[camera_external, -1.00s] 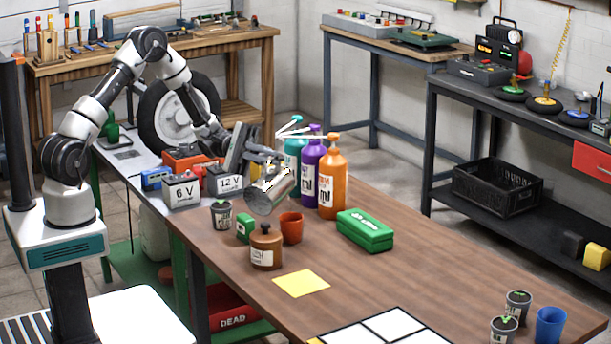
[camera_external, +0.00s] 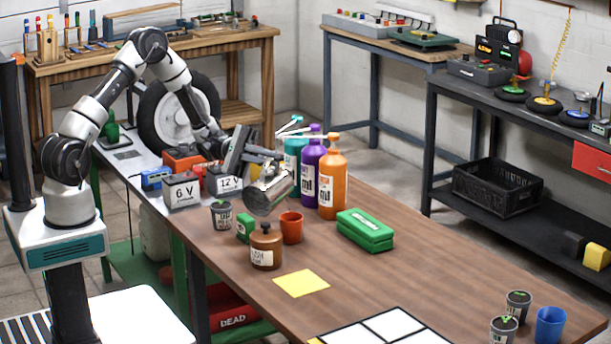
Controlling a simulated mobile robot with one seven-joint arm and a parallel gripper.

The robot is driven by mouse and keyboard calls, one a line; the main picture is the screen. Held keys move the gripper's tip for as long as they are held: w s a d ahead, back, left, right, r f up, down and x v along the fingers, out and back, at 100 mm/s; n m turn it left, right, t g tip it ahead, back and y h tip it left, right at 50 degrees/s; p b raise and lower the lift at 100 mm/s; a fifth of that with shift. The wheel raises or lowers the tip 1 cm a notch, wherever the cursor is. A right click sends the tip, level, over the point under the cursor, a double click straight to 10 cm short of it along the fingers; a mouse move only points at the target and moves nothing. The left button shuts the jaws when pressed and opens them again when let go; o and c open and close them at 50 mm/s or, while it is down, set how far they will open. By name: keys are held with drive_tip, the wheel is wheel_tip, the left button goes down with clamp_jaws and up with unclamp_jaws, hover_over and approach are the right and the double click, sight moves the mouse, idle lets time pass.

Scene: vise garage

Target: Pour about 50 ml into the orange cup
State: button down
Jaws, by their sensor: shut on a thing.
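My gripper (camera_external: 268,165) is shut on a silvery metal can (camera_external: 268,192). It holds the can tilted, in the air above the table's far left part. The can's lower end points down and to the left. The small orange cup (camera_external: 291,228) stands upright on the table, just below and to the right of the can, and the two look apart. The cup's inside is too small to read. No stream of liquid can be made out. The fingertips are partly hidden behind the can.
A brown jar (camera_external: 266,247), a green box (camera_external: 245,229) and a dark plant cup (camera_external: 221,215) stand close to the orange cup. Teal (camera_external: 294,156), purple (camera_external: 312,175) and orange (camera_external: 332,182) pump bottles stand behind. A green case (camera_external: 365,231) lies right. The table front has free room around a yellow square (camera_external: 301,283).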

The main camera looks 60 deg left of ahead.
drive_tip(key=shift+w+a+f+n, duration=0.1)
drive_tip(key=shift+w+f+n, duration=0.05)
drive_tip(key=shift+n, duration=0.15)
idle(0.4)
drive_tip(key=s+m, duration=0.1)
drive_tip(key=s+d+r+m, duration=0.1)
drive_tip(key=s, duration=0.1)
drive_tip(key=s+m+b, duration=0.1)
drive_tip(key=shift+s+d+r+m+g+y, duration=0.15)
drive_tip(key=shift+d+r+m+g+y, duration=0.05)
drive_tip(key=shift+d+m+g+y, duration=0.2)
drive_tip(key=shift+r, duration=0.1)
drive_tip(key=shift+m, duration=0.3)
drive_tip(key=shift+s+d+r+m+y+b, duration=0.1)
drive_tip(key=shift+s+d+m+y+b, duration=0.15)
drive_tip(key=shift+s+m+b, duration=0.4)
drive_tip(key=shift+w+r, duration=0.1)
drive_tip(key=shift+r, duration=0.05)
drive_tip(key=shift+m+b, duration=0.25)
drive_tip(key=shift+b, duration=0.1)
